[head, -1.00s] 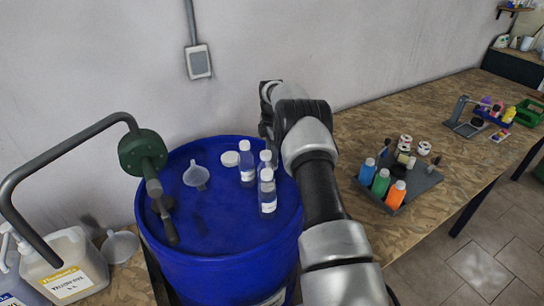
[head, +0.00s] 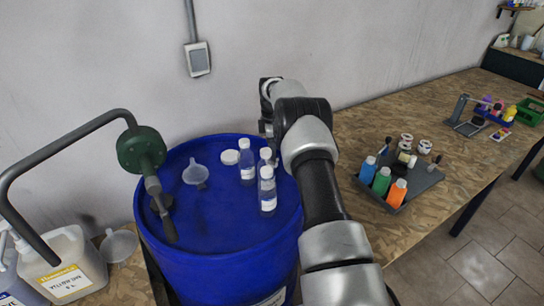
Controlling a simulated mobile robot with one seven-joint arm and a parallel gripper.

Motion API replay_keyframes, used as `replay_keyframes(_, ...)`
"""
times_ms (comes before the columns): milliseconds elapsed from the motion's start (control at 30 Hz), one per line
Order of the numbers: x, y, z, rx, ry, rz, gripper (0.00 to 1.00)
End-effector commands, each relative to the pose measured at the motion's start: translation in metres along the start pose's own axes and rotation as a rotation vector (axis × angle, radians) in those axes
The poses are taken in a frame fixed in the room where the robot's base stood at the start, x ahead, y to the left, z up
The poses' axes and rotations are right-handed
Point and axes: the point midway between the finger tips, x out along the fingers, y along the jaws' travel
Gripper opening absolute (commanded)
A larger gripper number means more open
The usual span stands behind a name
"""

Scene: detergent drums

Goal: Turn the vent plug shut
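A blue drum (head: 215,262) stands at the lower middle of the head view. On its lid are a hand pump (head: 142,150), a clear funnel (head: 196,173), a flat white round piece (head: 230,157) and three small clear bottles with white caps, one of them the front bottle (head: 267,190). I cannot pick out the vent plug for certain; the flat white piece may be a loose cap. My arm rises along the drum's right side, and its wrist bends over behind the bottles. My gripper is hidden behind the arm and bottles, so its fingers do not show.
A chipboard bench (head: 470,105) runs to the right, with a grey tray (head: 415,185) of coloured bottles and small jars. A plastic canister (head: 65,265) and another funnel (head: 119,245) are at lower left. The wall (head: 90,60) is close behind the drum.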

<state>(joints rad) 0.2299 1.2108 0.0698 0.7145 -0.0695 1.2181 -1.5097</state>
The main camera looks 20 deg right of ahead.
Motion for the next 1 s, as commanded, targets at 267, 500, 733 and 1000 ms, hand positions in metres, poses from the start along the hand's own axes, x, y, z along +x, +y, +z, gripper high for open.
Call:
replay_keyframes(267,0.0001,0.0005,0.0001,0.259,0.000,0.002,0.00)
replay_keyframes(500,-0.0003,0.0004,0.0002,0.486,-0.001,0.001,0.00)
replay_keyframes(733,-0.0007,0.0004,-0.0001,0.705,0.000,0.001,0.00)
replay_keyframes(1000,-0.0010,0.0004,-0.0001,0.961,0.000,0.002,0.00)
